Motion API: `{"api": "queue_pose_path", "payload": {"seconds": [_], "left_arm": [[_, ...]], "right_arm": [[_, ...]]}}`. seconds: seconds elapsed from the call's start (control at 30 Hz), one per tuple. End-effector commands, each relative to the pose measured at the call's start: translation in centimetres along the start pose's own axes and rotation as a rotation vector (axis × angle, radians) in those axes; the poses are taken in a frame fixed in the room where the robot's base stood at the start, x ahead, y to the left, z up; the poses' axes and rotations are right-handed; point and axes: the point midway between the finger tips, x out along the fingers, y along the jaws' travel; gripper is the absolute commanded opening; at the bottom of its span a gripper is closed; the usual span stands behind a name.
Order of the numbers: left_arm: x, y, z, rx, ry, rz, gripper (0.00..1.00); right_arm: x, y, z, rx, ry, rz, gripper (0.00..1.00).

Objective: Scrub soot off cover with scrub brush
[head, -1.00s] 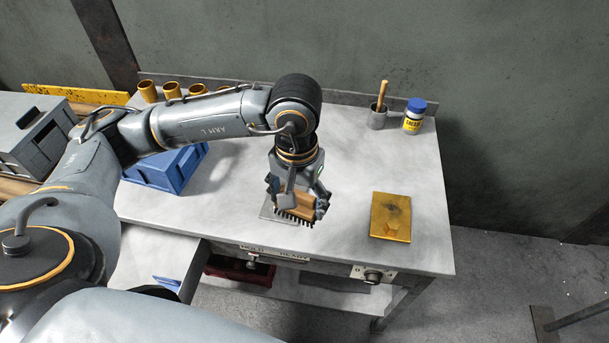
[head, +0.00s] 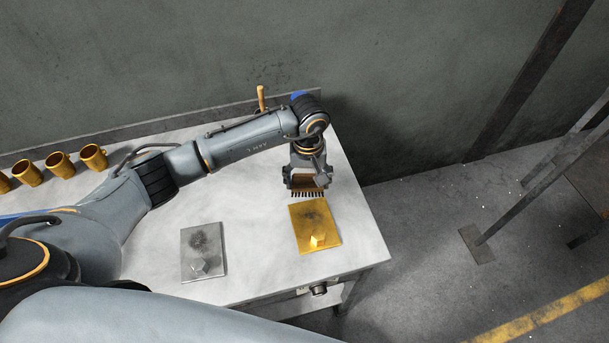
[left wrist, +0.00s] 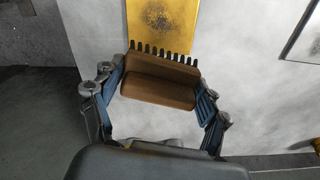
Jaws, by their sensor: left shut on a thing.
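My left gripper (head: 309,180) is shut on the scrub brush (head: 304,186), a brown wooden block with dark bristles. The bristles point down, just behind the far edge of the yellow cover (head: 316,227); I cannot tell whether they touch anything. The yellow cover lies flat on the table with a dark soot patch on its far half and a small knob near its front. In the left wrist view the brush (left wrist: 160,80) sits between the fingers, with the sooty yellow cover (left wrist: 163,40) beyond it. A grey cover (head: 212,262) with soot lies to the left. My right gripper is out of view.
The pale table (head: 262,255) has clear space between and around the covers. Several brass cups (head: 60,165) stand at the back left. A wooden handle (head: 261,98) and a blue lid (head: 299,95) show behind my left arm. The table's right edge is close to the yellow cover.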

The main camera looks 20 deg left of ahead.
Motion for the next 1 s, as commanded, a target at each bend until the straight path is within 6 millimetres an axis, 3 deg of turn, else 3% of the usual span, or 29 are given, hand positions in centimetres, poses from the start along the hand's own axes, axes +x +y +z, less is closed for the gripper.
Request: {"api": "queue_pose_path", "payload": {"seconds": [0.5,1.0], "left_arm": [[4.9,0.0,0.0,0.000,0.000,0.000,0.50],[5.5,0.0,0.0,0.001,0.001,0.001,0.50]], "right_arm": [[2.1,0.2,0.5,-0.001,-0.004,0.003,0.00],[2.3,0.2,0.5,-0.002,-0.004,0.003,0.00]]}}
